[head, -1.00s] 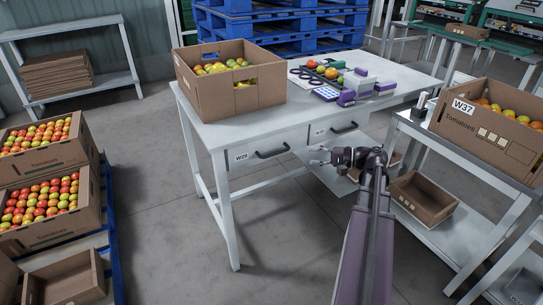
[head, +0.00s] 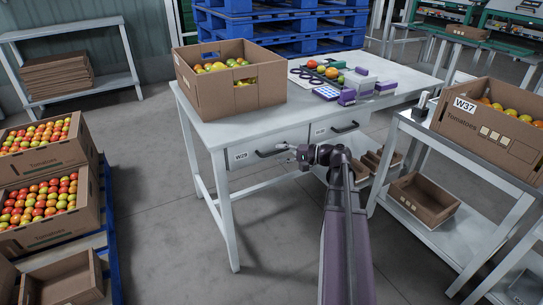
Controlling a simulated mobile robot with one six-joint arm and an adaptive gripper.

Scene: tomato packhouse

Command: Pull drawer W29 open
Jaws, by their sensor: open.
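Drawer W29 (head: 242,162) is the left drawer under the white table, with a label on its front and a dark bar handle (head: 268,154). It looks shut, flush with the table's front. My gripper (head: 286,149) is open at the right end of that handle, with its fingers pointing left. I cannot tell whether the fingers touch the handle or are around it. A second drawer (head: 322,132) with a similar dark handle (head: 345,127) is to the right and looks shut too.
A shelf cart (head: 425,132) with box W37 (head: 465,125) stands on the right. The floor (head: 165,220) in front of the table's left part is clear.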

